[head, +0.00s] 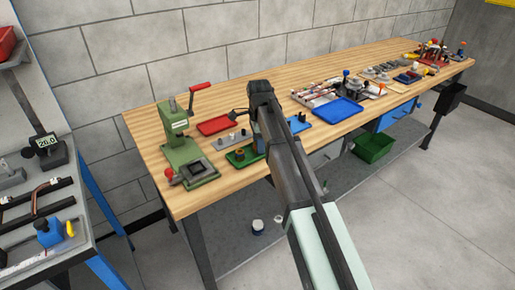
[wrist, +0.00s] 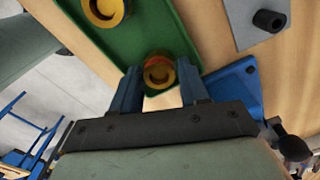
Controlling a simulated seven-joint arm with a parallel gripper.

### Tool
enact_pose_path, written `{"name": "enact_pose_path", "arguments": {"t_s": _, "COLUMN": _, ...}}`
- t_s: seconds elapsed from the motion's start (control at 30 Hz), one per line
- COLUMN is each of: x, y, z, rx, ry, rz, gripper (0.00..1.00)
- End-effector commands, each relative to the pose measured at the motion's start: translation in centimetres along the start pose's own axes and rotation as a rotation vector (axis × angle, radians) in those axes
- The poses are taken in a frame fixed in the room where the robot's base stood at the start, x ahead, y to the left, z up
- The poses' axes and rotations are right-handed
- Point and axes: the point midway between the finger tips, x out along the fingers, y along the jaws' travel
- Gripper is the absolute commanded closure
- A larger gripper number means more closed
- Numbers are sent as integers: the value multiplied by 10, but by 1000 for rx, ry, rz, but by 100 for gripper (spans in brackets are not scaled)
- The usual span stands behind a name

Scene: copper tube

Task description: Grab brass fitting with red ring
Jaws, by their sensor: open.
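A round brass fitting (wrist: 159,74) with a reddish edge along its top sits at the lower end of a green tray (wrist: 160,28) in the wrist view. My gripper (wrist: 159,82) is open, with one dark blue finger on each side of this fitting. I cannot tell whether the fingers touch it. A second brass fitting (wrist: 105,10) lies farther up the tray, cut off by the picture's top edge. In the head view the green tray (head: 238,160) shows on the workbench, and my arm hides the gripper's fingertips and most of the fittings.
A blue tray (wrist: 236,88) lies close to the right finger, and a grey plate (wrist: 245,22) with a black cylinder is farther right. On the wooden workbench (head: 150,127), a green press (head: 180,150) stands left and a red tray (head: 217,125) lies behind. Several cluttered trays extend right.

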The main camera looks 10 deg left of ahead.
Motion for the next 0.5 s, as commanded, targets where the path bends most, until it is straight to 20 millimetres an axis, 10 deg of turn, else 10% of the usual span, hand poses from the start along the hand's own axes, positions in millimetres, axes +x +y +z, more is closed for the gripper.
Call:
{"name": "enact_pose_path", "arguments": {"t_s": 0.2, "x": 1, "y": 0, "z": 0, "rx": 0, "ry": 0, "rz": -1, "gripper": 56}}
{"name": "enact_pose_path", "arguments": {"t_s": 0.5, "x": 1, "y": 0, "z": 0, "rx": 0, "ry": 0, "rz": 0, "gripper": 84}}
